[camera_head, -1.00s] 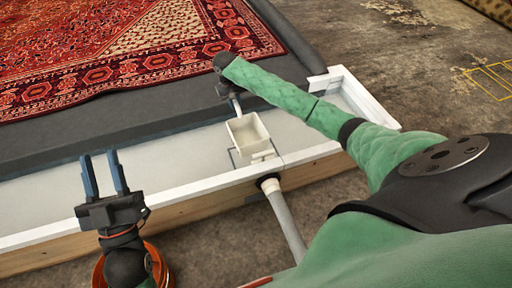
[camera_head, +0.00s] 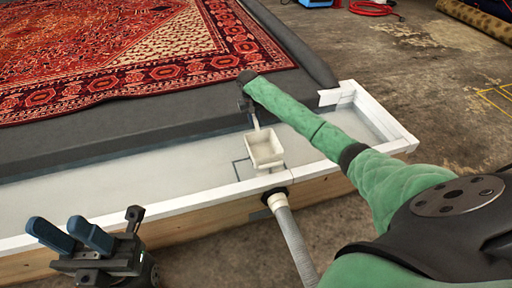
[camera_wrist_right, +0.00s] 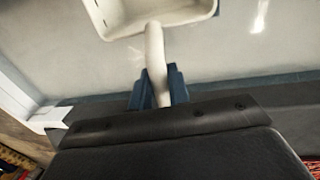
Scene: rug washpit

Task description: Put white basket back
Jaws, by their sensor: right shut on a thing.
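The white basket (camera_head: 265,150) is a small open box with a straight handle, over the pale trough near its front wall in the head view. My right gripper (camera_head: 254,118) is shut on the handle, behind the basket. In the right wrist view, the blue fingers (camera_wrist_right: 158,88) close around the handle below the basket (camera_wrist_right: 150,14), which is cut off by the top edge. A thin dark outline (camera_head: 236,170) shows beside the basket; I cannot tell whether the basket touches it. My left gripper (camera_head: 58,228) is open and empty in front of the trough at lower left.
The white trough wall (camera_head: 180,200) runs along the front, with a grey drain pipe (camera_head: 292,235) below the basket. A red patterned rug (camera_head: 130,50) lies on the dark platform behind. The concrete floor (camera_head: 420,90) is mostly clear at the right.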

